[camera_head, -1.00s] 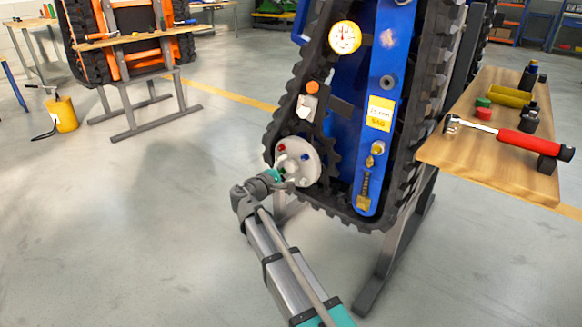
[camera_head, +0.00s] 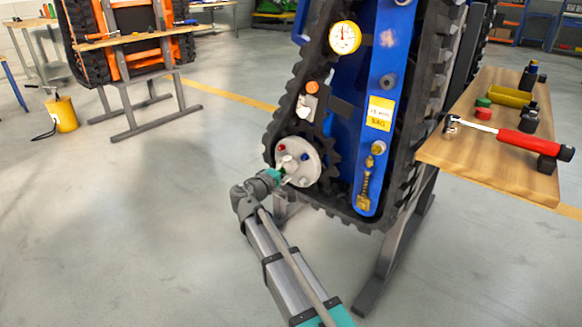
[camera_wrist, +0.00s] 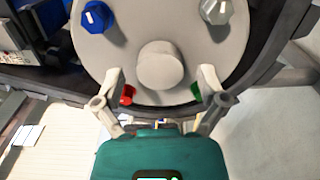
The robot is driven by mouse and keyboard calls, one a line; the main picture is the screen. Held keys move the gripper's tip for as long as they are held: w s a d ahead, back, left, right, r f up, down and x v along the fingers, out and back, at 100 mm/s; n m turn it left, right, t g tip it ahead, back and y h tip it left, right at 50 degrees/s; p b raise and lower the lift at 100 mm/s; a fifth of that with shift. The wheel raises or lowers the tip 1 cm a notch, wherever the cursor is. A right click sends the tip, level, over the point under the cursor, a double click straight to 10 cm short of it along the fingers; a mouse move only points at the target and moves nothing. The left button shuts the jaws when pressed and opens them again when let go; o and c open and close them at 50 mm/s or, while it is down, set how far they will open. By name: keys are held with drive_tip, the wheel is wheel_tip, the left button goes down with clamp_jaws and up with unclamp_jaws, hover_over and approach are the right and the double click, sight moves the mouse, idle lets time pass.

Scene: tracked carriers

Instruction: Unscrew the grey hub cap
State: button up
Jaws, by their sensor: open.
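A pale grey round hub plate (camera_head: 313,165) sits at the lower end of the tracked carrier. A plain round grey cap (camera_wrist: 160,64) stands out from its middle in the wrist view. My gripper (camera_wrist: 162,80) is open, with its two fingers apart in front of the plate, at the left and right of the cap's lower side. No grip on the cap shows. In the head view my gripper (camera_head: 285,174) reaches the plate from the lower left. The plate also bears a blue hexagonal cap (camera_wrist: 97,17) and a silver hexagonal one (camera_wrist: 215,11).
A small red part (camera_wrist: 127,95) and a green part (camera_wrist: 196,92) show beside my fingers. Black track (camera_head: 272,128) surrounds the plate.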

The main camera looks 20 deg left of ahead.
drive_tip(key=m, duration=0.4)
drive_tip(key=shift+m, duration=2)
drive_tip(key=shift+m, duration=0.4)
drive_tip(key=m, duration=0.4)
drive_tip(key=shift+m, duration=2.5)
